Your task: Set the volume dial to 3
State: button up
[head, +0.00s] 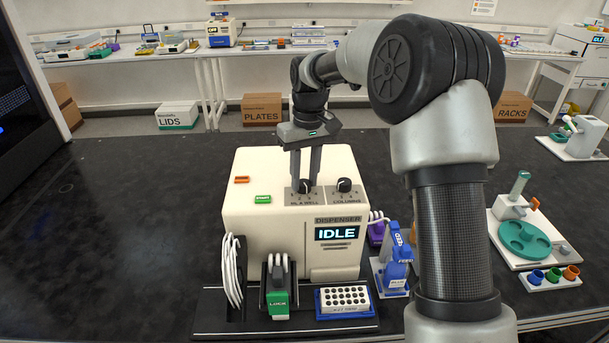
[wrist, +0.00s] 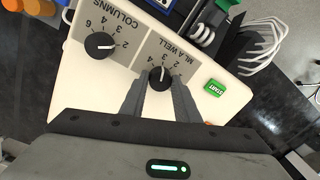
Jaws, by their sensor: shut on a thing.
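The volume dial (head: 305,187) is a small black knob on the dispenser's top panel, over a grey label that reads "ML A WELL". In the wrist view the volume dial (wrist: 161,77) has a white pointer mark aimed upward at the printed numbers, roughly toward the middle ones; the exact number is too small to tell. The dispenser (head: 270,220) is a cream box with a screen that reads "IDLE". My gripper (head: 305,180) points down with its fingers closed on the dial. In the wrist view my gripper (wrist: 160,90) covers part of the knob.
The columns dial (head: 344,185) is close on the right. A green START button (head: 263,199) and an orange button (head: 242,180) are on the left of the panel. A green-fronted holder (head: 277,300) and a plate (head: 343,299) stand in front. The bench on the left is clear.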

aim_at(308, 181)
dwell(0.3)
jog(key=o, duration=1)
jog(key=shift+o, duration=0.2)
jog(key=shift+r, duration=0.1)
notch_tip(308, 181, up, 17)
jog(key=shift+w+d+p, duration=0.2)
jog(key=shift+d+p, duration=0.2)
jog(key=shift+d, duration=0.05)
jog(key=shift+r, duration=0.1)
